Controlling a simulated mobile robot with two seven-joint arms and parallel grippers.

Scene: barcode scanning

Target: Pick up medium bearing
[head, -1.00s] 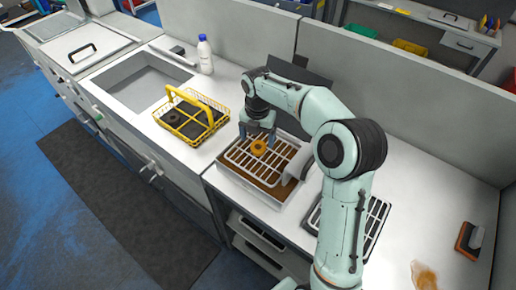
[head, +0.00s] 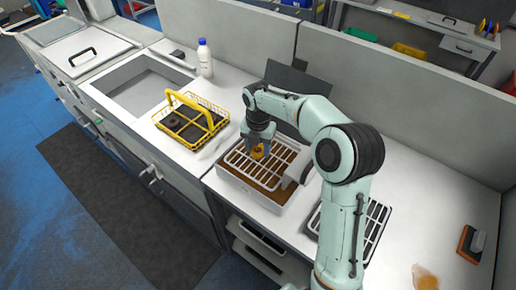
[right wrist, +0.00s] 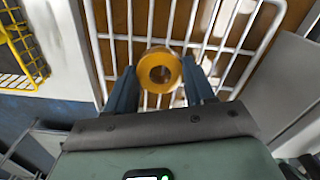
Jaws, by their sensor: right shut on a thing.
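The medium bearing is an orange-gold ring (head: 257,153) on the white wire rack (head: 236,160) over a brown-bottomed tray. My right gripper (head: 259,140) is above the rack at the bearing. In the right wrist view the bearing (right wrist: 160,70) sits between the two blue-grey fingers (right wrist: 160,82), with its round hole facing the camera. The fingers are shut on its sides. I cannot tell whether it still touches the rack bars. My left gripper is not in view.
A yellow wire basket (head: 211,123) with a dark ring in it stands left of the tray, by the sink (head: 140,88). A white bottle (head: 205,58) stands behind. A second rack (head: 376,222) lies to the right. A brush-like block (head: 471,243) lies at far right.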

